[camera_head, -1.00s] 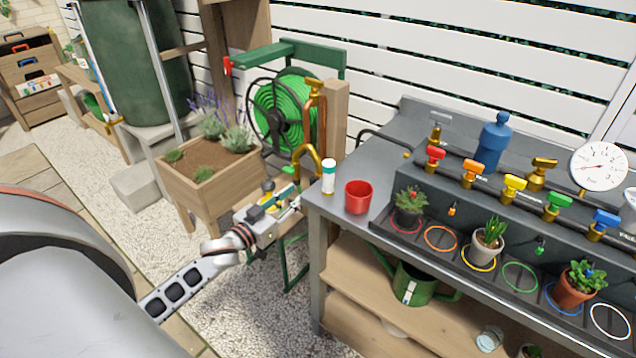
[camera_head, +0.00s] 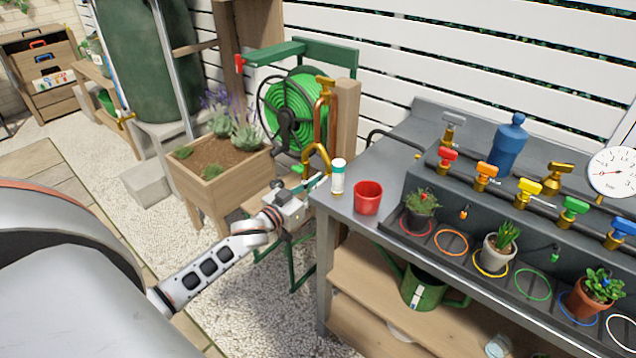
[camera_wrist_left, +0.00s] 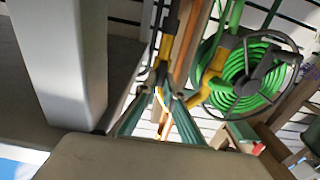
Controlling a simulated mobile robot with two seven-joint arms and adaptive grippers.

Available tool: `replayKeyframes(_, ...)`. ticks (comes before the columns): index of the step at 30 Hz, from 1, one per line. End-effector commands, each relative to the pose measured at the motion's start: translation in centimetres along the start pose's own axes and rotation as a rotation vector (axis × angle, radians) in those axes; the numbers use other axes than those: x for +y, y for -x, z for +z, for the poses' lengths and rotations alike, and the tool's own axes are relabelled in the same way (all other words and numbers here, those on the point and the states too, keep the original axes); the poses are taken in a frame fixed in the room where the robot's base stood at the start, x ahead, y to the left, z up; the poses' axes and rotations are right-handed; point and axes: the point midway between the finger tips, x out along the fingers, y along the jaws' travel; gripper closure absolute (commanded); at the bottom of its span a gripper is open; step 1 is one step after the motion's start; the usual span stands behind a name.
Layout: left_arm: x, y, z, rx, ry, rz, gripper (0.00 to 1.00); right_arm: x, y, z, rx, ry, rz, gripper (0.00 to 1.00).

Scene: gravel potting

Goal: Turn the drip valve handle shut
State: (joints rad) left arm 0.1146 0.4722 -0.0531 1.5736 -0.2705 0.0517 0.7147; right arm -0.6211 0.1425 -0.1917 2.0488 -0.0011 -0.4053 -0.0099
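A row of valves with coloured handles runs along the bench's raised back: red (camera_head: 447,155), orange (camera_head: 487,170), yellow (camera_head: 528,187), green (camera_head: 574,206) and blue (camera_head: 624,227). I cannot tell which valve is the drip valve; no label is readable. A brass tap (camera_head: 326,84) tops a copper pipe on the wooden post. My left gripper (camera_head: 318,186) is at the bench's left end, beside a white-and-teal bottle (camera_head: 338,177) and below the pipe's bend. In the left wrist view its fingers (camera_wrist_left: 160,98) are apart, with nothing clearly between them. My right gripper is out of view.
A red cup (camera_head: 368,197) stands right of the bottle. A green hose reel (camera_head: 295,108) and a planter box (camera_head: 222,176) are behind my left arm. Potted plants, a blue bottle (camera_head: 508,145) and a gauge (camera_head: 612,172) crowd the bench's right side.

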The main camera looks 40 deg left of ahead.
Motion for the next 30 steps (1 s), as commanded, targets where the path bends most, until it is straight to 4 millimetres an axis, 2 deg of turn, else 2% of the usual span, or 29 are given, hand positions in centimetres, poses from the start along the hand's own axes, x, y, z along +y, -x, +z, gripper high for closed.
replayKeyframes(14,0.1,0.0,-0.1,0.001,-0.049,0.0,1.0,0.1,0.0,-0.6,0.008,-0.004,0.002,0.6)
replayKeyframes(20,0.2,0.0,-0.1,0.001,-0.167,-0.001,1.0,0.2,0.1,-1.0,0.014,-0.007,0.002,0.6)
replayKeyframes(30,0.6,0.0,0.0,0.001,-0.478,-0.001,1.0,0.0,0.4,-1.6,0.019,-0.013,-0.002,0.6)
